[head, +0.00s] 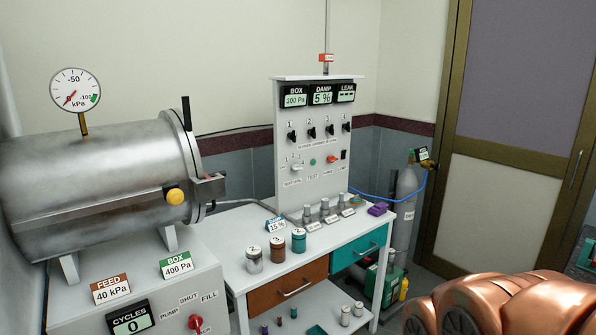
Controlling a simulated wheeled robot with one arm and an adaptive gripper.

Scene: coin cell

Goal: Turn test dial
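The test dial looks to be the pale knob (297,167) low on the left of the upright grey panel (284,200). Small lettering surrounds it, too small to read surely, and I cannot tell its setting. Above are several black switches and displays reading BOX 300 Pa, DAMP 5 % and LEAK with dashes. Copper-coloured links of my arm fill the lower right corner, apart from the panel. My gripper's fingers do not show.
The white bench (237,265) under the panel holds jars and small metal cylinders. A steel chamber (90,180) with a yellow knob (175,197) stands left, above a control box with a red knob (195,322). A gas cylinder (405,205) stands right of the bench.

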